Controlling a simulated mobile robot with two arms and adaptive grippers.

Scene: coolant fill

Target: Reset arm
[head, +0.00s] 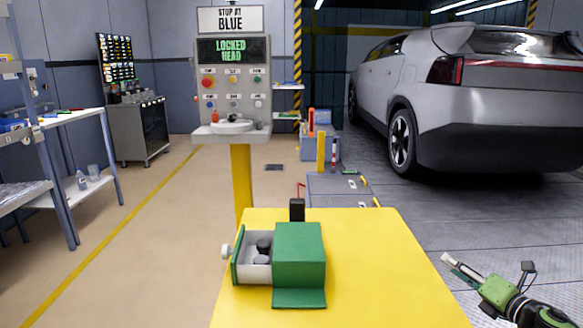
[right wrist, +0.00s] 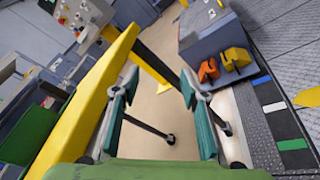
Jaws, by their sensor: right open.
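My right gripper (head: 463,268) is at the lower right of the head view, off the right side of the yellow table (head: 385,255). In the right wrist view its two fingers (right wrist: 160,100) are spread apart with nothing between them; floor shows through the gap. My left gripper is not in view. On the table stands a green box (head: 298,243) with a drawer (head: 238,258) pulled out to the left. Dark round items (head: 263,247) lie in the drawer. A small black block (head: 297,210) stands behind the box.
A silver car (head: 480,90) stands at the right. Shelves (head: 75,125) line the left. Orange items on a grey cart (right wrist: 215,40) show in the right wrist view.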

